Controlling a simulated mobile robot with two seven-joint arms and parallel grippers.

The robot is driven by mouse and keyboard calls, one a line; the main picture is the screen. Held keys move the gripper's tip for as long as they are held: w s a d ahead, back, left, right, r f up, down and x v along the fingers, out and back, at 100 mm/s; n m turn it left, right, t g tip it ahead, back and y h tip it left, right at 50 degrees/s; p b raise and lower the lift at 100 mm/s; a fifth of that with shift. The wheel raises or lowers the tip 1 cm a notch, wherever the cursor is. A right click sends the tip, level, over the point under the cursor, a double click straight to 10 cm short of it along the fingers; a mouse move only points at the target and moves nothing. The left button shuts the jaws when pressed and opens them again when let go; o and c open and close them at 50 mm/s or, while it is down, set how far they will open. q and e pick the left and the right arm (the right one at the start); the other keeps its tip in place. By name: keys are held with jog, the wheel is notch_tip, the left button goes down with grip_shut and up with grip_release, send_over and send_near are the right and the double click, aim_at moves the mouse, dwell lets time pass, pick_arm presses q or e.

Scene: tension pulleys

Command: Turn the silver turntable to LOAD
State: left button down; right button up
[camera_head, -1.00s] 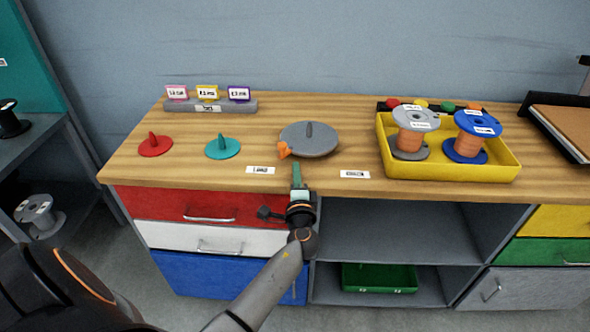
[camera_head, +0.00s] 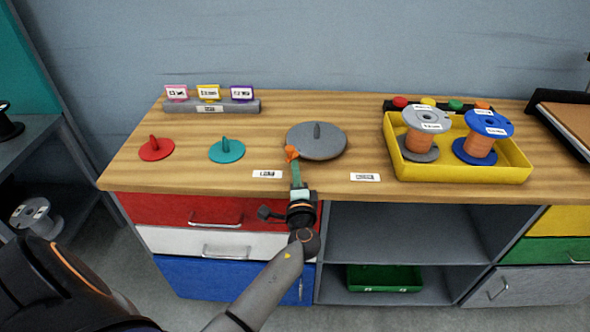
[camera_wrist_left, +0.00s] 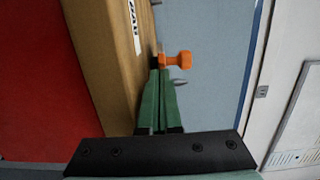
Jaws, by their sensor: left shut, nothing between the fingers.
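The silver turntable (camera_head: 320,143) is a grey disc with an upright post at its middle, lying on the wooden bench. Its orange knob (camera_head: 291,153) sticks out at the front left rim and also shows in the left wrist view (camera_wrist_left: 177,61). My left gripper (camera_head: 296,166) is shut, its green fingers at the front of the knob with nothing between them. The fingertips (camera_wrist_left: 157,70) are right beside the knob; I cannot tell whether they touch it. Two white labels lie on the bench front, left (camera_head: 267,174) and right (camera_head: 365,177); their print is too small to read. My right gripper is not in view.
A teal disc (camera_head: 227,151) and a red disc (camera_head: 156,149) sit left of the turntable. A yellow tray (camera_head: 459,172) with a grey spool and a blue spool stands right. A grey sign holder (camera_head: 211,106) is at the back left.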

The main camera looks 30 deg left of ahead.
pick_arm(q)
jog(key=shift+s+a+m+t+h, duration=0.15)
jog(key=shift+a+m+t+h, duration=0.7)
jog(key=shift+a+h, duration=0.35)
jog(key=shift+d, duration=0.1)
